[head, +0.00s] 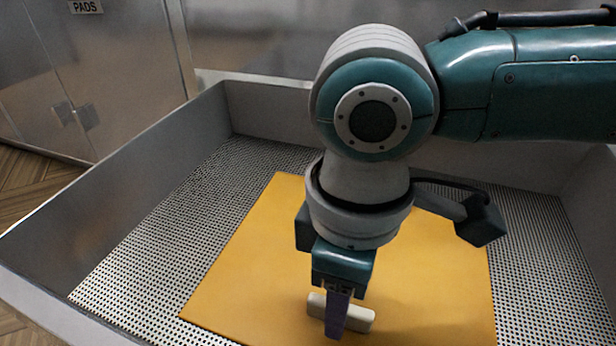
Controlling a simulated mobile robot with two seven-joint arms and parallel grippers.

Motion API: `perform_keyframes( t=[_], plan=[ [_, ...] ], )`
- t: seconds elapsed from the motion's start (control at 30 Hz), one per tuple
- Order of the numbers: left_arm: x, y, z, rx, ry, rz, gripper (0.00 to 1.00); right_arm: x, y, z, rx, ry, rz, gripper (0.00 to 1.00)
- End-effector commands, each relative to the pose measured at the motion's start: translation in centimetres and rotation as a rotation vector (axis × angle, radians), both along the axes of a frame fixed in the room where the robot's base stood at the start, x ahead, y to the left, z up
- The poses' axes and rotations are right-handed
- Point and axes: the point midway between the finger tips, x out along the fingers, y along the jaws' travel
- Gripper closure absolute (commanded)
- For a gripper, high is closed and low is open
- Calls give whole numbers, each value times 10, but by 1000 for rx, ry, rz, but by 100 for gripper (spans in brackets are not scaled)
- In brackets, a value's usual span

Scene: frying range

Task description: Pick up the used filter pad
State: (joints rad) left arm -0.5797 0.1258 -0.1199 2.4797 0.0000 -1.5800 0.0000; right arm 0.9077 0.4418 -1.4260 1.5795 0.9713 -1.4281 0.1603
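The used filter pad is a flat orange-yellow sheet (250,265) lying on the perforated floor of a grey metal pan. A small cream bar (358,318) lies on the pad near its front edge. My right gripper (337,312) points down over the pad, with a purple finger in front of the cream bar. The other finger is hidden, so I cannot tell whether the gripper is open or closed on the bar. My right arm hides part of the pad's back and middle. My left gripper is out of view.
The metal pan (120,185) has raised walls around the pad. Bare perforated floor (180,235) shows left and right of the pad. A cabinet (105,75) with a "PADS" label stands at the back left, beside wooden flooring (25,185).

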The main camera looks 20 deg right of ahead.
Motion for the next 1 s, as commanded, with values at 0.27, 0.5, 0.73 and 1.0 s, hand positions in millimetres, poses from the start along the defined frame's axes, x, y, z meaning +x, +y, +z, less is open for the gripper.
perform_keyframes(
  t=[0.27, 0.5, 0.73, 1.0],
  plan=[
    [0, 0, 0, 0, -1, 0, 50, 0, 0, 0, 0, 0, 0, 88],
    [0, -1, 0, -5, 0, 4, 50, 0, 0, 0, 0, 0, 0, 100],
    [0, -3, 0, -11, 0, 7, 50, 0, 0, 0, 0, 0, 0, 100],
    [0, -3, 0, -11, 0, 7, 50, 0, 0, 0, -1, 1, 0, 100]
  ],
)
